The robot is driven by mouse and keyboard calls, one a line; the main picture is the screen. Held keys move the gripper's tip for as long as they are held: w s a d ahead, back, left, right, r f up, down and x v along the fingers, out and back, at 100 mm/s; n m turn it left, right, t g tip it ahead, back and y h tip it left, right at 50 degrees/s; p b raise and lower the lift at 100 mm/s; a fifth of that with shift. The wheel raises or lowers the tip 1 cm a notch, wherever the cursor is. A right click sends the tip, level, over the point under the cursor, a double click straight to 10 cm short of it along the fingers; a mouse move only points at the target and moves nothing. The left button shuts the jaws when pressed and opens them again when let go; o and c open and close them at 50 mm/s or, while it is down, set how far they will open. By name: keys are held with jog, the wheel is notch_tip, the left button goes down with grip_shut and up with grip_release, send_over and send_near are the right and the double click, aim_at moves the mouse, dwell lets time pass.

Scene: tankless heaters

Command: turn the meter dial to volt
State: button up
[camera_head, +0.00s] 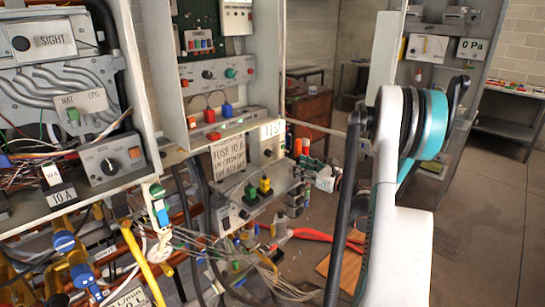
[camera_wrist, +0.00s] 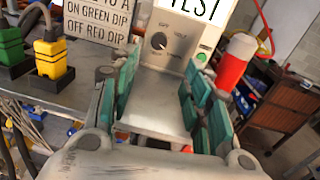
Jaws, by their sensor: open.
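The meter is a grey box (camera_wrist: 180,52) with a black round dial (camera_wrist: 158,41), in the upper middle of the wrist view. In the head view the TEST sign (camera_head: 272,130) shows above the bench, and the dial is too small to make out. My gripper (camera_wrist: 160,85) is open, its teal-padded fingers apart, with the dial ahead between them. Nothing is held, and the fingers appear clear of the dial.
A red bottle with a white cap (camera_wrist: 235,62) stands close right of the meter. Yellow (camera_wrist: 52,62) and green plugs and a fuse sign (camera_wrist: 90,38) are at left. In the head view, loose wires (camera_head: 215,255) hang below the bench; open floor (camera_head: 480,220) lies at right.

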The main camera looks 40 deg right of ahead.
aim_at(270, 153)
jog(key=w, duration=0.4)
jog(key=w+a+b, duration=0.1)
jog(key=w, duration=0.3)
jog(key=w+b, duration=0.1)
jog(key=w, duration=0.3)
jog(key=shift+w+a, duration=0.25)
jog(key=shift+a, duration=0.1)
jog(key=c, duration=1.1)
